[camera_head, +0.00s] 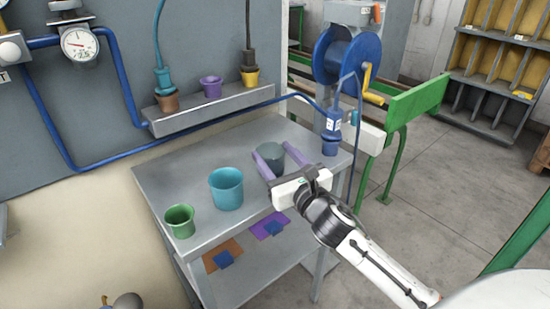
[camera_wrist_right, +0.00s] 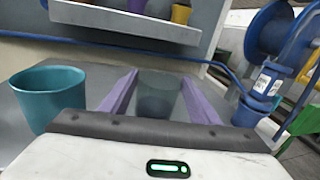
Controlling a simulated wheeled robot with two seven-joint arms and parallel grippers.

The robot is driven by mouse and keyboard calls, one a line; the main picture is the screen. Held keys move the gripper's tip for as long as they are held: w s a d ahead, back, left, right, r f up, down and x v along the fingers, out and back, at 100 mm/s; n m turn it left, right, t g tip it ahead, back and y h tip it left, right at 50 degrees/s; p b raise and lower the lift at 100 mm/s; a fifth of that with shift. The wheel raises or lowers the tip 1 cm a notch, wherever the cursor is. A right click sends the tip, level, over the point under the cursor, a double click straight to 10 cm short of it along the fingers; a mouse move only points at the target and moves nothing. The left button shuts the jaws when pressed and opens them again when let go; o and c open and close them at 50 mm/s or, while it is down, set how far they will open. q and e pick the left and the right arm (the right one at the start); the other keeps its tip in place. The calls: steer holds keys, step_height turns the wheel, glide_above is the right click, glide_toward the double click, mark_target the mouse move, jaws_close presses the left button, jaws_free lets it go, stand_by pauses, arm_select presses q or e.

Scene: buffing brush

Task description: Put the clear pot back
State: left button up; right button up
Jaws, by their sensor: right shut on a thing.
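The clear pot (camera_head: 271,158) is a greyish see-through cup at the back right of the grey table. It shows in the right wrist view too (camera_wrist_right: 158,92), between the two purple fingers. My right gripper (camera_head: 270,148) reaches in from the lower right and is shut on the clear pot. I cannot tell whether the pot's base touches the tabletop. My left gripper is not in view.
On the table (camera_head: 160,180) stand a teal pot (camera_head: 227,190), a green pot (camera_head: 180,222) and, at the right corner, a blue pot (camera_head: 330,145). A wall ledge (camera_head: 225,105) holds brown, purple and yellow pots. A blue hose reel (camera_head: 335,55) stands behind.

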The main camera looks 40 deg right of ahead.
steer(key=shift+f, duration=0.15)
steer(key=o, duration=1.1)
